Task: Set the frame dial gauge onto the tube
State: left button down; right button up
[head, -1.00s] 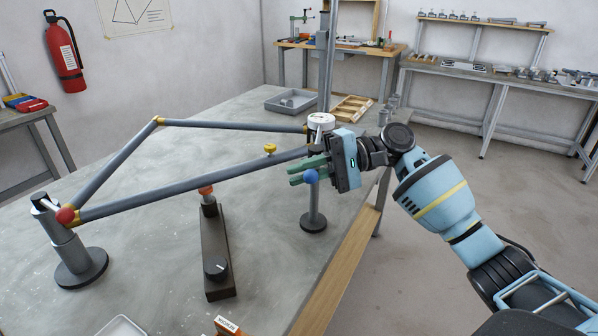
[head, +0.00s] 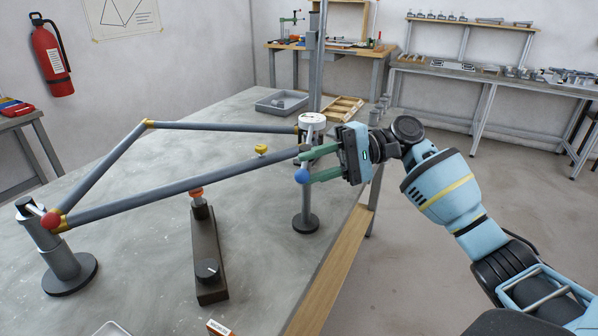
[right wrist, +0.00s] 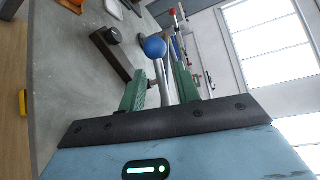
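A blue ball (head: 301,176) is on that post's near side and also shows in the right wrist view (right wrist: 155,47). My right gripper (head: 303,166) has its green fingers spread beside the tube's right end and the ball. In the wrist view a grey rod shows between the fingers. My left gripper is out of view.
A dark bar (head: 207,245) with a black knob and orange tip stands under the long tube. A left post (head: 62,250) with a red ball (head: 50,220) holds the frame. A grey tray (head: 282,103) and wooden rack (head: 343,108) lie behind. The bench's right edge is close.

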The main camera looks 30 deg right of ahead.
jog(key=v, duration=0.3)
jog(key=shift+d, duration=0.3)
dwell(0.4)
